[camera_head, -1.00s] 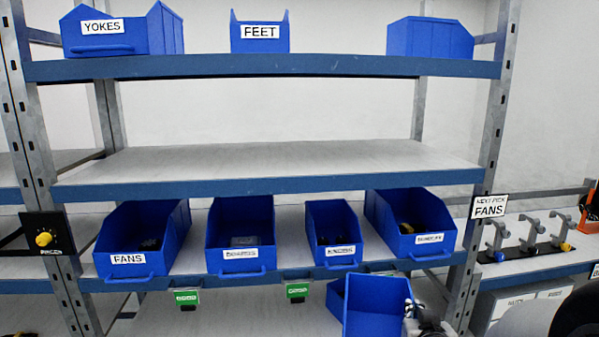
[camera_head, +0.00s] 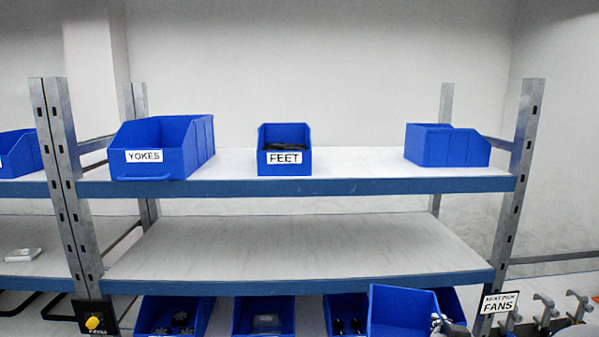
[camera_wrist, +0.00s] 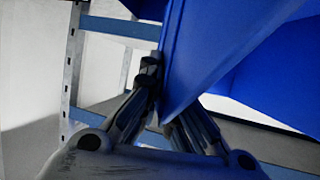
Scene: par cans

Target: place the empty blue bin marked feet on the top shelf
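A blue bin (camera_head: 400,312) is held at the bottom right of the head view, in front of the lower row of bins. No label shows on its visible side. My gripper (camera_head: 440,322) is at its right edge; in the wrist view my gripper (camera_wrist: 162,105) is shut on the wall of the blue bin (camera_wrist: 205,60). The top shelf (camera_head: 350,184) carries a bin labelled FEET (camera_head: 285,168) with dark contents, a YOKES bin (camera_head: 160,168) at left, and a blue bin (camera_head: 445,148) turned sideways at right.
Bare top-shelf surface lies between the FEET bin and the right bin. The middle shelf (camera_head: 300,245) is empty. Several bins sit below it. Steel uprights (camera_head: 520,170) bound the rack. A NEXT PICK FANS sign (camera_head: 499,304) is at right.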

